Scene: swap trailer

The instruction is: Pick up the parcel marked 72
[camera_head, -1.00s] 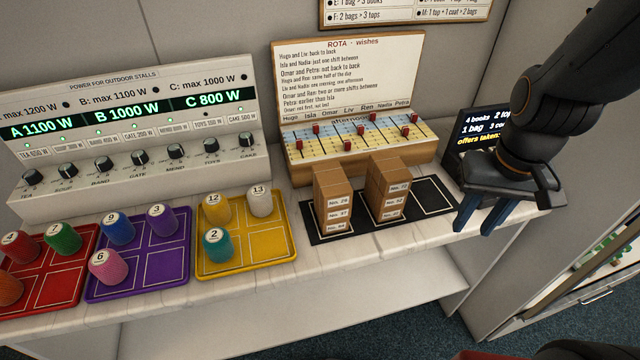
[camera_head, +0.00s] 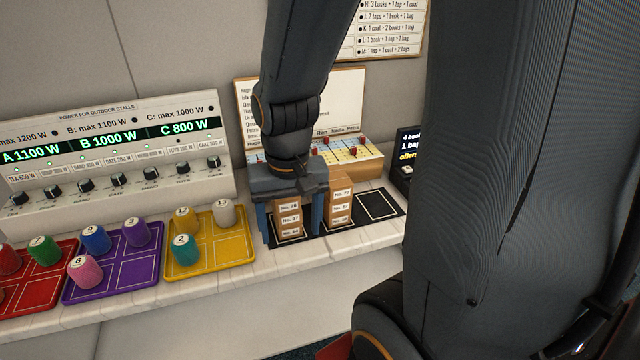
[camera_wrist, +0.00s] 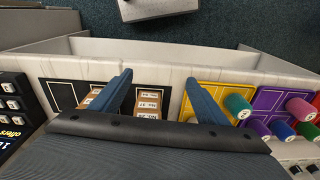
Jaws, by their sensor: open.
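Two stacks of brown parcels with white number labels stand on a black mat (camera_head: 374,202) with outlined squares. The right stack (camera_head: 339,208) has a top label that seems to read 72, though it is small. The left stack (camera_head: 289,219) has a top label that looks like 28. My gripper (camera_head: 292,234) is open and points down, its blue fingers on either side of the left stack. In the wrist view the left stack (camera_wrist: 152,100) lies between the fingers. The right stack (camera_wrist: 92,98) is partly hidden by one finger there.
A yellow tray (camera_head: 212,262) with several numbered cylinders stands left of the mat, then a purple tray (camera_head: 112,290) and a red tray. The rota board (camera_head: 340,95) is behind the stacks, a small dark screen (camera_head: 407,150) to the right. The mat's right square is empty.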

